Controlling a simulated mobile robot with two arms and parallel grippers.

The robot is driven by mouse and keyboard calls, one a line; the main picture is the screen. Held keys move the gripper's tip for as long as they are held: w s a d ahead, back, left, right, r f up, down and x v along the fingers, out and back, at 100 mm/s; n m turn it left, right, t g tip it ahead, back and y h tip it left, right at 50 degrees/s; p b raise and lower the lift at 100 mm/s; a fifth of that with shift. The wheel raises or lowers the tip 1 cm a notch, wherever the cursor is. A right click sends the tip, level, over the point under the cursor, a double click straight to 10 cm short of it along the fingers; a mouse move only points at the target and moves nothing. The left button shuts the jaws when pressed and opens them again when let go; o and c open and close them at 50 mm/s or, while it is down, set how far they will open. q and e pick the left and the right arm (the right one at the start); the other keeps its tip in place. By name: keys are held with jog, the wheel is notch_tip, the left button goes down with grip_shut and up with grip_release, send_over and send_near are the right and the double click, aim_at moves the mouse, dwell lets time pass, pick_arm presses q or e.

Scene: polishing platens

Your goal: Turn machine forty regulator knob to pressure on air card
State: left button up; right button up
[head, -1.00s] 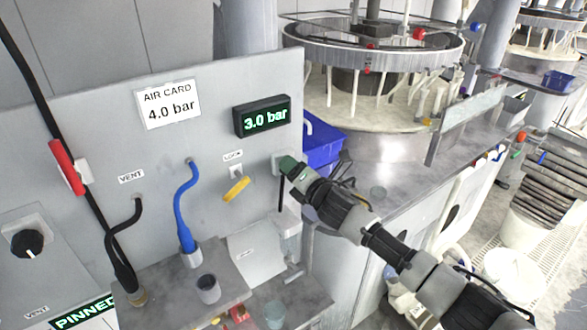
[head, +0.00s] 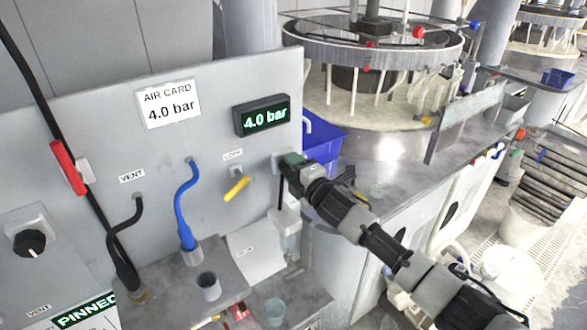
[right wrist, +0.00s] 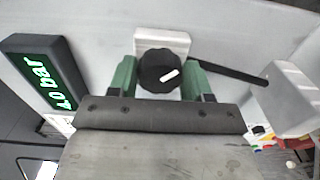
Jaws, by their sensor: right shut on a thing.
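The black regulator knob (right wrist: 160,71) with a white mark sits on a pale base on the panel. In the right wrist view my right gripper (right wrist: 160,80) has its green fingers on both sides of the knob, shut on it. In the head view my right gripper (head: 287,165) is at the panel and hides most of the knob. The air card (head: 168,104) reads 4.0 bar. The pressure display (head: 263,116) reads 4.0 bar in green; it also shows in the right wrist view (right wrist: 45,75). My left gripper is not in view.
A yellow lock lever (head: 236,188) is left of the gripper. A blue hose (head: 183,205), a black vent hose (head: 118,235) and a red handle (head: 68,167) are on the panel. A blue bin (head: 325,150) stands behind my right gripper. Cups stand on the ledge below.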

dwell(0.4)
jog(key=o, duration=0.9)
jog(key=shift+d, duration=0.1)
jog(key=shift+b+v, duration=1.6)
jog(key=shift+v, duration=3.8)
